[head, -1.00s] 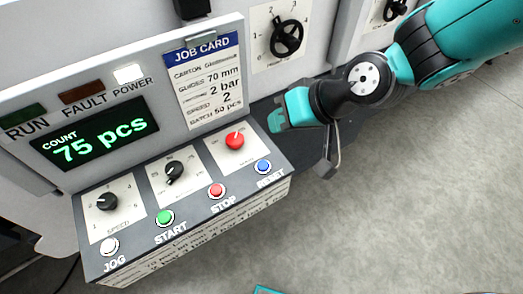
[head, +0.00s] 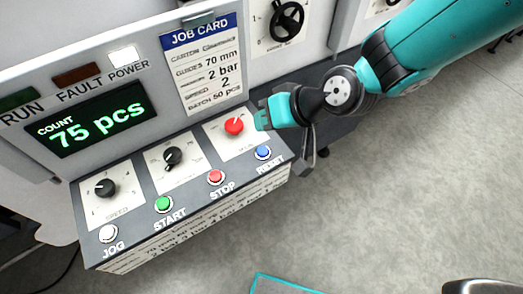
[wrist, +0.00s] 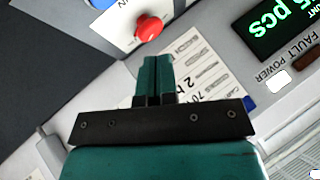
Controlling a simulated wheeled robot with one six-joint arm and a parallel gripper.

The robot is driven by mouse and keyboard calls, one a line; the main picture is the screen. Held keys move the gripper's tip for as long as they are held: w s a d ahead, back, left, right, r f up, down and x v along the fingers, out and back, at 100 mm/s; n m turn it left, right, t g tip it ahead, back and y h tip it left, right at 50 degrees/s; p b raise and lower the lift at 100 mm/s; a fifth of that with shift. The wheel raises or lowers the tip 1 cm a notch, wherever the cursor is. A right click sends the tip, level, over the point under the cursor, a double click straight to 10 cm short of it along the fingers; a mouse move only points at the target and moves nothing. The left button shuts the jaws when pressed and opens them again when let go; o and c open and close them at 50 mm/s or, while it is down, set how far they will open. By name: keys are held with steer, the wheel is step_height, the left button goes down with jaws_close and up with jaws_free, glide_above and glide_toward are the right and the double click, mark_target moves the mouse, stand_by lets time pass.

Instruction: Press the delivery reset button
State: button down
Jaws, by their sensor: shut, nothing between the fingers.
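The blue button (head: 263,153) labelled RESET is at the right end of the front row on the sloping control panel (head: 190,205). Part of a blue round shape, likely this button (wrist: 101,3), shows at the top edge of the wrist view. My gripper (head: 262,119) is above the right side of the panel, just right of the red knob (head: 234,126) and behind the blue button, apart from it. In the wrist view my gripper (wrist: 157,60) has its teal fingers together and empty, with the red knob (wrist: 148,27) just beyond the tips.
A red STOP button (head: 216,177), a green START button (head: 163,204) and a white JOG button (head: 108,233) share the front row. Two black dials sit behind them. The display (head: 98,130) reads 75 pcs, beside a job card (head: 205,65). Open grey floor lies right.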

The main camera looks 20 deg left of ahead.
mark_target(265, 149)
step_height(265, 149, down, 6)
steer(key=b, duration=0.3)
steer(key=shift+r+b, duration=0.15)
steer(key=shift+b, duration=0.15)
stand_by(1.6)
steer(key=shift+f+b, duration=0.4)
steer(key=shift+b, duration=0.05)
steer(key=shift+f+b, duration=0.45)
steer(key=shift+f, duration=0.1)
stand_by(0.7)
steer(key=shift+r, duration=0.15)
steer(key=shift+r+p, duration=0.55)
steer(key=shift+r, duration=0.25)
step_height(265, 149, up, 5)
steer(key=p, duration=0.3)
steer(key=shift+p, duration=0.3)
